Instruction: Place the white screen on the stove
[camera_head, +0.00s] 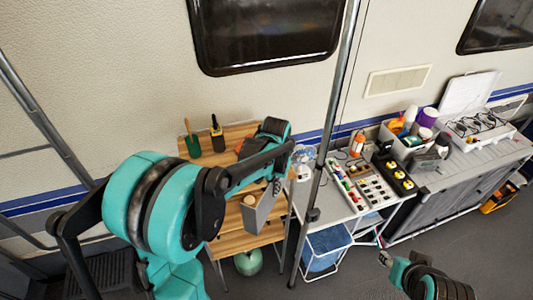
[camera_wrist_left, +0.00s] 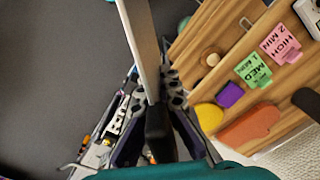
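A pale flat panel, which looks like the white screen (camera_head: 262,208), hangs on edge at the front of the wooden table. In the left wrist view the panel (camera_wrist_left: 141,40) runs up from between the fingers. My left gripper (camera_wrist_left: 160,108) appears shut on its edge; in the head view the gripper (camera_head: 277,186) is partly hidden by my arm. The stove (camera_head: 480,126) is white with dark burner grates and a raised lid (camera_head: 468,92), at the far right on the counter. My right gripper (camera_head: 386,258) is low at the right, away from everything; its fingers are too small to read.
The wooden table (camera_head: 238,133) carries a green pot (camera_head: 193,146), a dark bottle (camera_head: 217,133) and, in the wrist view, colored labels (camera_wrist_left: 281,44). A metal pole (camera_head: 325,140) stands between table and stove.

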